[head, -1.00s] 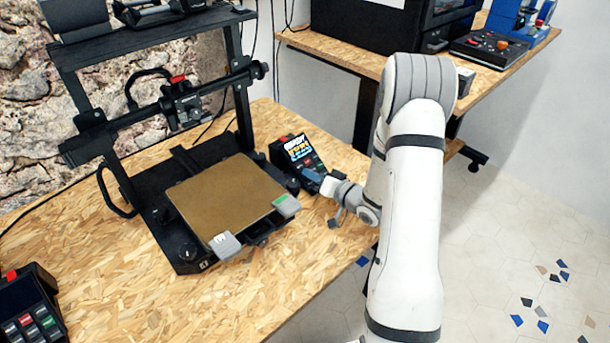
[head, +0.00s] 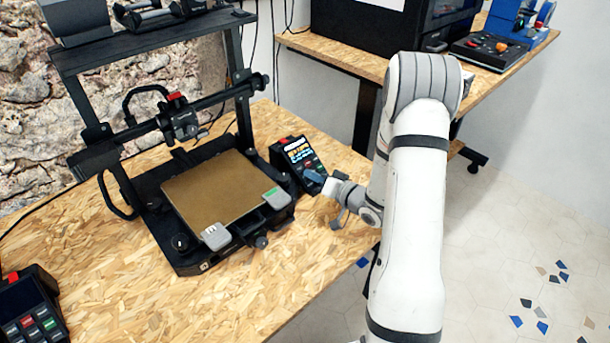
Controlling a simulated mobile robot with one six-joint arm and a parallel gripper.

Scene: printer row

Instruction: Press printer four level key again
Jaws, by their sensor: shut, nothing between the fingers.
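A 3D printer (head: 95,90) with a black frame stands on the chipboard table, with a tan bed (head: 216,190). A small black control box (head: 299,158) with a lit screen and colored keys stands at its right. My gripper (head: 316,177) is at the lower right of this box, its blue-grey tip over or touching the lower keys; contact cannot be told. The gripper is shut and holds nothing. It hides part of the lower key rows. Labels on the keys are too small to read.
Another control box (head: 30,310) stands at the lower left of the table (head: 250,290). Grey tags sit on the front edge of the bed. A second table (head: 340,52) behind carries a black machine (head: 360,25) and another panel (head: 490,48). The table front is clear.

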